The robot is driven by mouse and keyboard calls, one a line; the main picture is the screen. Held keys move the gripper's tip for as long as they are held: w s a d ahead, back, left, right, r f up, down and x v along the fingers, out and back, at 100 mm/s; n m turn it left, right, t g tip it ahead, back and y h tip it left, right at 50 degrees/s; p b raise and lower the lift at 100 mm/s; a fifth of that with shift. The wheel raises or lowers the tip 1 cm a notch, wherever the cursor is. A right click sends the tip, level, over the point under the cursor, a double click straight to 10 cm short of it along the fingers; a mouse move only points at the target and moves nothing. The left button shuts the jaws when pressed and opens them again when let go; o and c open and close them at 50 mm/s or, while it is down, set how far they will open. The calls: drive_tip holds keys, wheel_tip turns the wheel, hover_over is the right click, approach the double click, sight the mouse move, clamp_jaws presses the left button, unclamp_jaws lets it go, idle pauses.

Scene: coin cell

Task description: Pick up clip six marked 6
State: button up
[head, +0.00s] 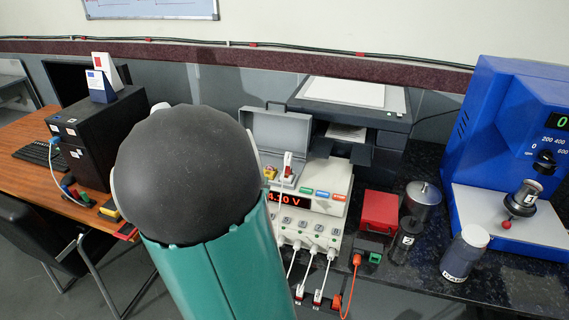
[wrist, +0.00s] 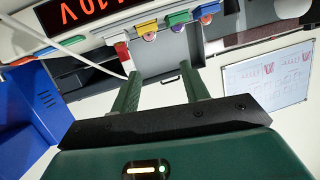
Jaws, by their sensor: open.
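No clip shows a readable 6, so I cannot tell which is clip six. In the head view a red-and-white clip (head: 287,165) on a white cable stands at the open grey case above the instrument. A red-and-white clip (wrist: 123,54) on a white cable is near the left fingertip; contact cannot be told. My arm hides the gripper in the head view.
The instrument (head: 322,212) has a red voltage display and several coloured tabs. Right of it are a red box (head: 379,211), metal cylinders and a blue machine (head: 500,150). A printer (head: 345,105) stands behind. A black computer (head: 85,140) stands on the wooden desk at left.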

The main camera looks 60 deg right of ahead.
sight(287, 160)
drive_tip(key=s+d, duration=0.1)
drive_tip(key=d, duration=0.2)
drive_tip(key=s+d+g+h, duration=0.1)
drive_tip(key=d, duration=0.3)
drive_tip(key=s+d+m+g+h, duration=0.1)
drive_tip(key=d, duration=0.3)
drive_tip(key=shift+s, duration=0.3)
drive_tip(key=shift+x, duration=3.05)
drive_tip(key=shift+s, duration=0.1)
clamp_jaws()
